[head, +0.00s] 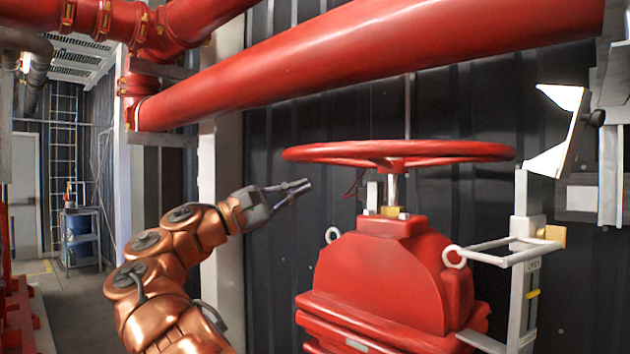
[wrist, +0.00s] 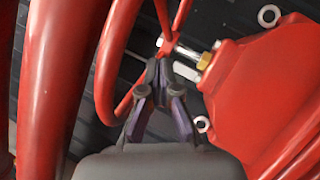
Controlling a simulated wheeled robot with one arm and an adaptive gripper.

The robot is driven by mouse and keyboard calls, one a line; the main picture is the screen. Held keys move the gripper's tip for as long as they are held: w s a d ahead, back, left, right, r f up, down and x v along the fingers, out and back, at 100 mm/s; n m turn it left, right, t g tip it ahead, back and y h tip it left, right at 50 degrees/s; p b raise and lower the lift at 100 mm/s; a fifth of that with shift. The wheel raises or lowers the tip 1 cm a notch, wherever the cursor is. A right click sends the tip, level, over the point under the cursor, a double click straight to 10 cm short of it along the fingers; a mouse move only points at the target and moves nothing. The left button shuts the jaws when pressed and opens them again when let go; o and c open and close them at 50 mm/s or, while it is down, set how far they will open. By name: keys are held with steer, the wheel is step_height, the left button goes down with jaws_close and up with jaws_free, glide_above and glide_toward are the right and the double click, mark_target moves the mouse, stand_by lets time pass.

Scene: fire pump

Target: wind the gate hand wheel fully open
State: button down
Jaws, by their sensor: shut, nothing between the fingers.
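The red gate hand wheel (head: 398,152) lies level on a bright upright stem (head: 392,190) above the red valve body (head: 385,275) in the head view. My gripper (head: 306,185) is left of the stem and a little below the left part of the wheel rim, pointing right. It is shut and empty. In the wrist view my gripper (wrist: 159,66) points towards the wheel's hub, and the curved rim and spokes of the hand wheel (wrist: 108,68) show beside and beyond it. The valve body (wrist: 265,90) is at right there. I cannot tell whether the fingers touch the wheel.
A thick red pipe (head: 370,55) runs across above the wheel. A grey bracket post (head: 525,260) with a light frame stands right of the valve. A dark ribbed wall (head: 275,240) is behind. Open floor (head: 85,310) and a shelf cart (head: 80,235) lie far left.

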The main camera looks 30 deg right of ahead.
steer(key=s+r+p+x, duration=0.1)
steer(key=s+x, duration=0.1)
steer(key=x, duration=0.9)
steer(key=shift+s, duration=0.3)
steer(key=shift+s, duration=0.2)
